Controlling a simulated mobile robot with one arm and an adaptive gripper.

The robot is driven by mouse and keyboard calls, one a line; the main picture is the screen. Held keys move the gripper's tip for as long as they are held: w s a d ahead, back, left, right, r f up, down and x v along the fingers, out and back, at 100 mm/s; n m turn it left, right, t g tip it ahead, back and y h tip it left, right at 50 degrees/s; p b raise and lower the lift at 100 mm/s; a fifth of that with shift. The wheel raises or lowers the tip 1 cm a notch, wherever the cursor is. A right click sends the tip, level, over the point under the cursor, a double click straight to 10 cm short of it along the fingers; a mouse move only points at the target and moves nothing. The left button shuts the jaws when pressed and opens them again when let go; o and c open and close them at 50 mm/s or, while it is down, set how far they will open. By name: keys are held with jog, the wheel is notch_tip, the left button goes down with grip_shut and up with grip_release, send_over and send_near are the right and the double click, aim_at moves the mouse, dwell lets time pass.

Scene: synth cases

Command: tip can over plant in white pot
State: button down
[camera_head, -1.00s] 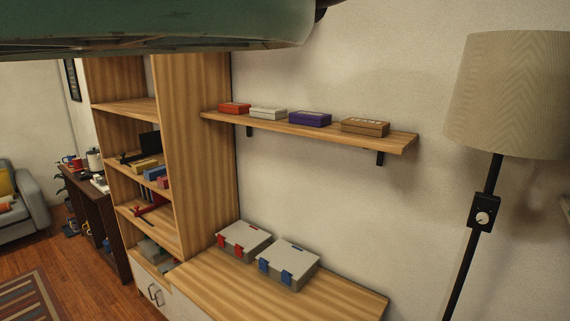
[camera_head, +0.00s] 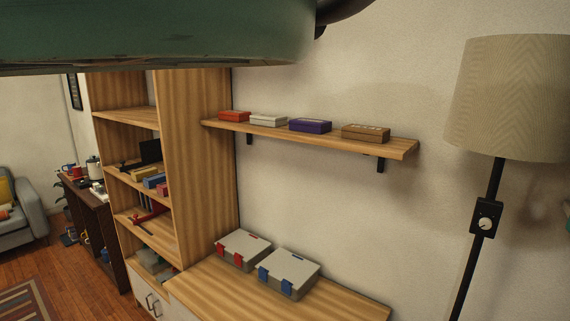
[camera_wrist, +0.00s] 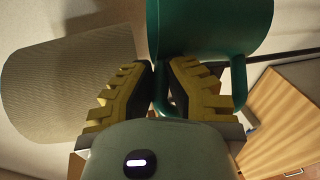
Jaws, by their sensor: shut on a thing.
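The green can (camera_wrist: 210,28) fills the upper middle of the wrist view, close to the camera. My gripper (camera_wrist: 164,80) is shut on it, with its yellow-and-black fingers at the can's handle side. The handle curves down to the right, behind the right finger. The can's spout and contents are not visible. No plant in a white pot can be made out in either view. A large green shape hangs across the top of the head view; I cannot tell whether it is the can or part of my arm.
A floor lamp (camera_head: 508,95) stands at the right. A wall shelf (camera_head: 345,140) holds several small boxes. Two grey cases (camera_head: 288,272) sit on a low wooden cabinet (camera_head: 225,293) beside a tall bookcase (camera_head: 195,170). Open floor (camera_head: 85,275) lies at the lower left.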

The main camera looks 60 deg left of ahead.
jog(key=shift+r, duration=0.4)
jog(key=shift+w+r+m+g+p, duration=0.1)
jog(key=shift+r+m+g+p, duration=0.35)
jog(key=shift+r+g, duration=0.2)
jog(key=shift+f+n+t+b, duration=0.35)
jog(key=shift+t+b, duration=0.1)
jog(key=shift+b, duration=1.45)
jog(key=t+b, duration=0.1)
jog(key=b, duration=0.2)
jog(key=shift+r+n, duration=0.1)
jog(key=shift+n, duration=0.2)
jog(key=shift+r, duration=0.2)
dwell(0.3)
